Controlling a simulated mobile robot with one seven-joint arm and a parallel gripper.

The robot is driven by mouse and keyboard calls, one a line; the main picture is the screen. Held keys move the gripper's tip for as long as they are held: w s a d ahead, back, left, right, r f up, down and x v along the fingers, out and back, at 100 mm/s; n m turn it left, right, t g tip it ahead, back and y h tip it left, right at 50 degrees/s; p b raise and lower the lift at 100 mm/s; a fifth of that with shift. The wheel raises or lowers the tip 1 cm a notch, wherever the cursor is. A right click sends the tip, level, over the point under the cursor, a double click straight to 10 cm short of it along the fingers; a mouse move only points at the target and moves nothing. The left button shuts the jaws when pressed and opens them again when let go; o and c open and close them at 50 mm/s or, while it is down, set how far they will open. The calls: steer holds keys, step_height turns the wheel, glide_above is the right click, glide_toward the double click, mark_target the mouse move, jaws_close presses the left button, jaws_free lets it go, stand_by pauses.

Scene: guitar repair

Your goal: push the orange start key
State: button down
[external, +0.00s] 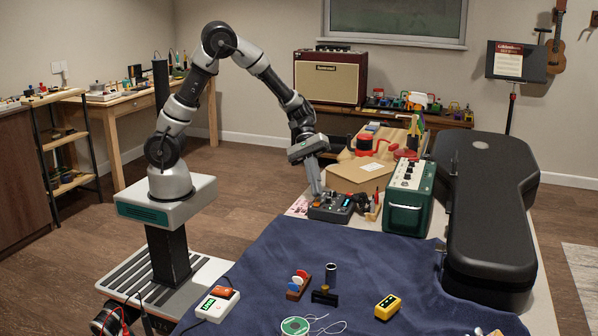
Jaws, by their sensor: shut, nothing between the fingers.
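My gripper (316,188) is shut and empty. It points down at a dark grey device (331,209) near the far edge of the blue cloth. The fingertips are at or just above the left part of its top; I cannot tell whether they touch it. The device has small coloured keys and a lit red spot on top, too small to tell apart, and my fingers partly cover them. I cannot tell which device bears the start key.
A green amplifier (407,196) and a black guitar case (487,210) stand to the right of the dark device. A cardboard box (361,175) lies behind it.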

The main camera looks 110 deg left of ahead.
step_height(320, 180, up, 5)
steer(key=p, duration=0.3)
steer(key=shift+r+p, duration=0.2)
steer(key=shift+p, duration=0.1)
steer(key=s+d+r+m+g+y, duration=0.2)
steer(key=s+d+r+m, duration=0.55)
steer(key=d, duration=0.25)
steer(key=s+d+r+m+t+y, duration=0.1)
steer(key=s+r+m+y, duration=0.25)
steer(key=s, duration=0.25)
steer(key=s+r+m+t+y, duration=0.1)
steer(key=s+r+m+y, duration=0.15)
steer(key=s+m, duration=0.3)
step_height(320, 180, up, 22)
steer(key=p, duration=2.2)
steer(key=shift+s+h, duration=0.3)
steer(key=shift+d, duration=0.1)
